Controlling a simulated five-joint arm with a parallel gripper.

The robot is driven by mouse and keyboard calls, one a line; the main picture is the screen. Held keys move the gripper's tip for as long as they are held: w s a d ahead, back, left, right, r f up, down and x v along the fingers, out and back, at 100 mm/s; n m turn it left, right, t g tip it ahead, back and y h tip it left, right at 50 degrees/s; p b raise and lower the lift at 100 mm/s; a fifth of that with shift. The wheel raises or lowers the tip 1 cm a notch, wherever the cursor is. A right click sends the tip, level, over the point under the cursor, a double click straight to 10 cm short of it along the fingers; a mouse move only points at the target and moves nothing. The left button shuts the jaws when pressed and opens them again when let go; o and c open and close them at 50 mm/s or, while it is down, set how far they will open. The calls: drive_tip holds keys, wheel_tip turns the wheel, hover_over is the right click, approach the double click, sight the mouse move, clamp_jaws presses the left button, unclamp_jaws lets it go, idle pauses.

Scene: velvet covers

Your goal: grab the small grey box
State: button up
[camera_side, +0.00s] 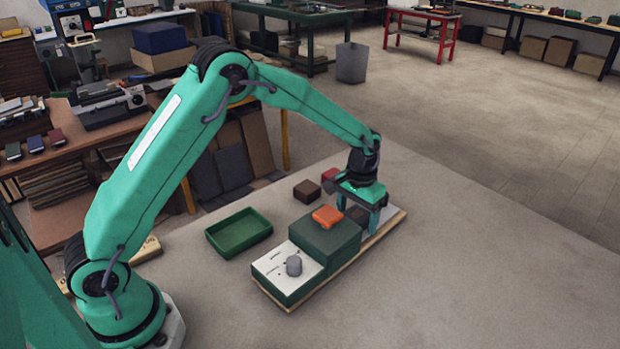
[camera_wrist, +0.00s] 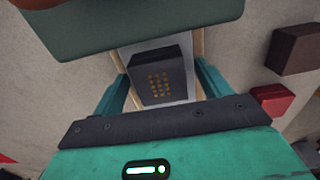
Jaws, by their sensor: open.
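The small grey box (camera_wrist: 160,77), dark with a grid of gold dots on its face, lies on a pale plate in the wrist view. In the side view it (camera_side: 357,214) is partly hidden behind the green block and my gripper. My gripper (camera_side: 358,218) is open over the far end of the wooden board. In the wrist view my gripper (camera_wrist: 162,80) has one finger on each side of the box, with a visible gap at both sides. Nothing is held.
A tall green block (camera_side: 325,245) with an orange piece (camera_side: 327,215) on top stands close beside my gripper. A lower white panel with a grey knob (camera_side: 293,265) adjoins it. A brown box (camera_side: 307,191), red box (camera_side: 330,175) and green tray (camera_side: 239,233) lie left. The table's right side is clear.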

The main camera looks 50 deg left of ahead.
sight(357, 214)
drive_tip(key=c, duration=1.2)
drive_tip(key=shift+o, duration=0.2)
drive_tip(key=shift+r, duration=0.1)
drive_tip(key=shift+r, duration=4.95)
